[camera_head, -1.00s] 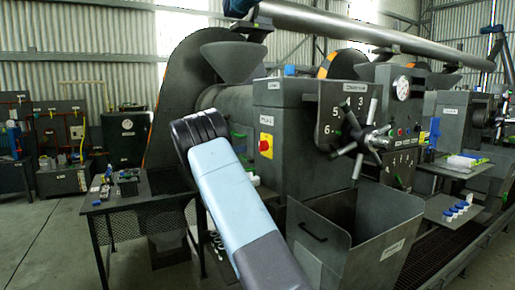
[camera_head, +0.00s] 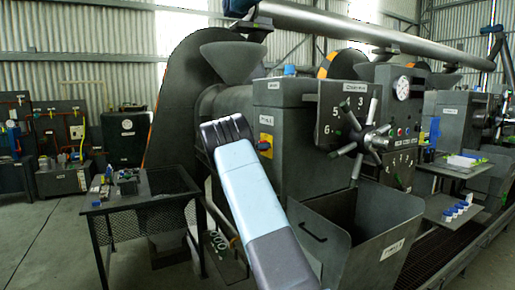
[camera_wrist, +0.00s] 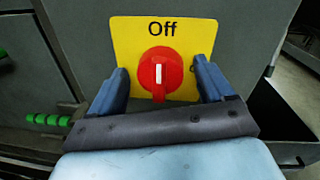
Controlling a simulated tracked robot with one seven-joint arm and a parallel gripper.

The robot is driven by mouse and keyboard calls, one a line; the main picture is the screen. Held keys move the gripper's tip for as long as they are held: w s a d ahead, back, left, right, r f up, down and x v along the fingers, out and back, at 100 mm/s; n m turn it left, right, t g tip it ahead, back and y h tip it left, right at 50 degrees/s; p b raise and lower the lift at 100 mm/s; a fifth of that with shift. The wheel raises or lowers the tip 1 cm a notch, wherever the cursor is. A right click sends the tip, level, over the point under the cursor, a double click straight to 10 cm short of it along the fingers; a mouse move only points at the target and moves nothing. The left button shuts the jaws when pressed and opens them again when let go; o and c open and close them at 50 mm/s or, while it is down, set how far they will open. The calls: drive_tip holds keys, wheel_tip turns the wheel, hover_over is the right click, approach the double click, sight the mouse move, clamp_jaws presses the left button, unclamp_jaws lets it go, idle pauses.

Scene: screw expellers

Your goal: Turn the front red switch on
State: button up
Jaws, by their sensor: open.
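The red switch (camera_wrist: 160,74) is a round knob on a yellow plate (camera_wrist: 125,35) marked "Off" in the wrist view. Its white mark stands upright and its grip points down. My gripper (camera_wrist: 162,82) is open, with one blue finger on each side of the knob. A gap shows between each finger and the knob; I cannot tell how deep the fingers reach. In the head view the yellow plate (camera_head: 266,141) is on the side of the front grey machine (camera_head: 295,130), just right of my arm's dark end.
A spoked handwheel (camera_head: 362,140) sticks out from the machine's front, above an open grey bin (camera_head: 365,245). A dark mesh table (camera_head: 150,200) with small items stands at the left. In the wrist view, green parts (camera_wrist: 50,119) show at the left.

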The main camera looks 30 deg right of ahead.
drive_tip(key=shift+c, duration=0.5)
drive_tip(key=c, duration=0.9)
drive_tip(key=shift+w+a, duration=0.1)
drive_tip(key=shift+a, duration=0.5)
drive_tip(key=shift+c, duration=0.2)
drive_tip(key=shift+d, duration=0.25)
drive_tip(key=shift+s+d+r+m, duration=0.2)
drive_tip(key=shift+d+m, duration=0.1)
drive_tip(key=shift+m, duration=0.1)
drive_tip(key=m, duration=0.5)
drive_tip(key=shift+d+f+m+h, duration=0.2)
drive_tip(key=shift+m+h, duration=0.1)
drive_tip(key=shift+m, duration=0.1)
drive_tip(key=m, duration=0.6)
drive_tip(key=shift+s+f+m+g, duration=0.1)
drive_tip(key=shift+f+m+g, duration=0.05)
drive_tip(key=shift+m+g, duration=0.25)
drive_tip(key=m, duration=0.5)
drive_tip(key=shift+f+g+h, duration=0.15)
drive_tip(key=shift+g+h, duration=0.15)
drive_tip(key=shift+g, duration=0.1)
drive_tip(key=shift+m, duration=0.4)
